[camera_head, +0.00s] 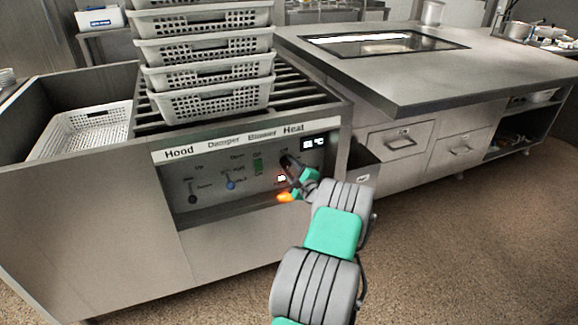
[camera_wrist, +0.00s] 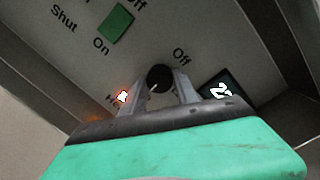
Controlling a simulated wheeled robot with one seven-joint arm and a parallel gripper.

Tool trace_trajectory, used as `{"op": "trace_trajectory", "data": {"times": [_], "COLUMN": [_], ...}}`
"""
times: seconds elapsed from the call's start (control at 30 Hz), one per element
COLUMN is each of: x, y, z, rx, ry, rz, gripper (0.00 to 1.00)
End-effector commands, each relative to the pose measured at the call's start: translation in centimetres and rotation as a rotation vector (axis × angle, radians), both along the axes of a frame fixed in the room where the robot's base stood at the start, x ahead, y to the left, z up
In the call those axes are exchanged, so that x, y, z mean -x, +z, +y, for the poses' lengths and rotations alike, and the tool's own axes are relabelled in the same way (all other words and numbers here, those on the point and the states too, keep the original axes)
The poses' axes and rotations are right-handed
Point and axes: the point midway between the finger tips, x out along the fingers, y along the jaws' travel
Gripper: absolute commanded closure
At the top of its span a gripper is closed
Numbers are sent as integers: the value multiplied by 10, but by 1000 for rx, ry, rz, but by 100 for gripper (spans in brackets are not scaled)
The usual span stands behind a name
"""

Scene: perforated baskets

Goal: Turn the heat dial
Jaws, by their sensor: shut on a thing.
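The heat dial (camera_wrist: 159,76) is a round black knob below the "Off" mark on the panel. In the wrist view my gripper (camera_wrist: 160,90) has one finger on each side of the dial, shut on it. In the head view my gripper (camera_head: 290,166) reaches the right part of the control panel (camera_head: 215,192), under the "Heat" label (camera_head: 293,129). The gripper covers most of the dial there. A small display (camera_head: 314,143) is lit beside the dial; it also shows in the wrist view (camera_wrist: 222,91).
A green switch (camera_wrist: 114,23) sits close to the dial, under "Blower". Hood and damper levers (camera_head: 231,183) are further left. Stacked perforated baskets (camera_head: 210,103) stand on the rack above the panel. A steel counter (camera_head: 420,85) is at right; the floor in front is clear.

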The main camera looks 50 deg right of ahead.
Motion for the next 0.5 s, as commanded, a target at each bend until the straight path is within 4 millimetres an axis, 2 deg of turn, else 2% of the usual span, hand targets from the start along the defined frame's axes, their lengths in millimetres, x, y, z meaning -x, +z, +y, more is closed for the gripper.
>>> {"op": "trace_trajectory", "data": {"times": [0.5], "x": [1], "y": [0], "z": [-2], "rx": [-38], "ry": [-4], "rz": [-24], "gripper": [100]}}
